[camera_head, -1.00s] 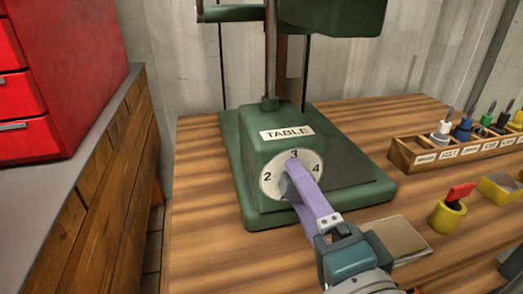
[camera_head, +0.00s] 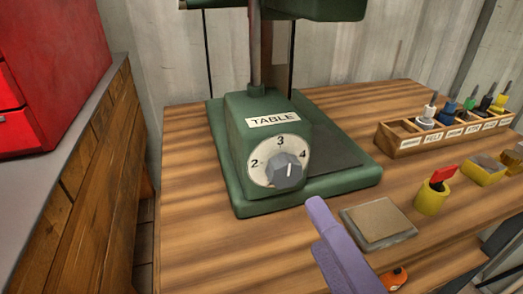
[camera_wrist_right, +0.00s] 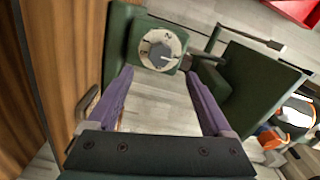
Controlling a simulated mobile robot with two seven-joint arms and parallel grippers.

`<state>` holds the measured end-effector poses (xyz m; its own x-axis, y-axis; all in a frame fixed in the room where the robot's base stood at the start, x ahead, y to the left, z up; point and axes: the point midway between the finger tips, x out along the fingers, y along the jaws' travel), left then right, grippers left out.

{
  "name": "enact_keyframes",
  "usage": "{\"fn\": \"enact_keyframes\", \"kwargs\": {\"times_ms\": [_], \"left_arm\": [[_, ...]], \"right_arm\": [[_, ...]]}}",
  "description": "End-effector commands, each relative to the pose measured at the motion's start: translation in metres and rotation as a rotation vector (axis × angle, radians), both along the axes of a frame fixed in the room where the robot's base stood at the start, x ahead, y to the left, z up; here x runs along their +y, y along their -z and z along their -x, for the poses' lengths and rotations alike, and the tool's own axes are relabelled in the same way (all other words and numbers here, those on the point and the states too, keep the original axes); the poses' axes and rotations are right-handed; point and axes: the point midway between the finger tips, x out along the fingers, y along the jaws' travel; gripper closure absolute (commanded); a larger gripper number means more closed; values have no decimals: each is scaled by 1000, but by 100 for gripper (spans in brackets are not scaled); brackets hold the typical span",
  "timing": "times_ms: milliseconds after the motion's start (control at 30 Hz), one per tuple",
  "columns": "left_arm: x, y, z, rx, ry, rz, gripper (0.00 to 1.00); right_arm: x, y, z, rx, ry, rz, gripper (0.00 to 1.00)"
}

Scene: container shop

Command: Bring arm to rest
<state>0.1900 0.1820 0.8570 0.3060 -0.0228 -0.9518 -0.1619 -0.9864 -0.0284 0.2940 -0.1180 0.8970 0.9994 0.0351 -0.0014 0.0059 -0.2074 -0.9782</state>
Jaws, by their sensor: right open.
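The green drill press (camera_head: 300,197) stands on the wooden bench, with a "TABLE" label above a white dial marked 2, 3 and 4. The grey knob (camera_head: 285,171) is uncovered, and its white mark points roughly upward, near 3 to 4. The knob also shows in the right wrist view (camera_wrist_right: 158,54). My right gripper (camera_head: 330,235) has purple fingers and sits in front of the press, apart from the knob. In the right wrist view its fingers (camera_wrist_right: 160,88) are spread with nothing between them. My left gripper is not in view.
A grey square block (camera_head: 378,222), a yellow cup with a red item (camera_head: 432,198) and a labelled wooden rack (camera_head: 450,135) stand on the right of the bench. A red cabinet (camera_head: 50,70) stands at left. An orange object (camera_head: 394,279) lies near my right gripper.

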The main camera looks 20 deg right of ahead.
Motion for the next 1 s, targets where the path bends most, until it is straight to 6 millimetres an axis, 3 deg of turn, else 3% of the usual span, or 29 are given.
{"fn": "enact_keyframes", "kwargs": {"times_ms": [467,567,667,833,933,1000], "left_arm": [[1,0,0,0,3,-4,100],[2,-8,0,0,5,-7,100],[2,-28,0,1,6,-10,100],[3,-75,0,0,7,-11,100],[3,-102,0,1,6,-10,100],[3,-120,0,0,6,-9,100]], "right_arm": [[0,-1,4,-1,-1,1,16],[6,-10,1,10,-36,25,16],[23,-32,-4,42,-139,111,16],[55,-73,-4,156,-416,419,16],[57,-87,7,259,-565,640,16],[47,-95,17,345,-653,793,16]]}}
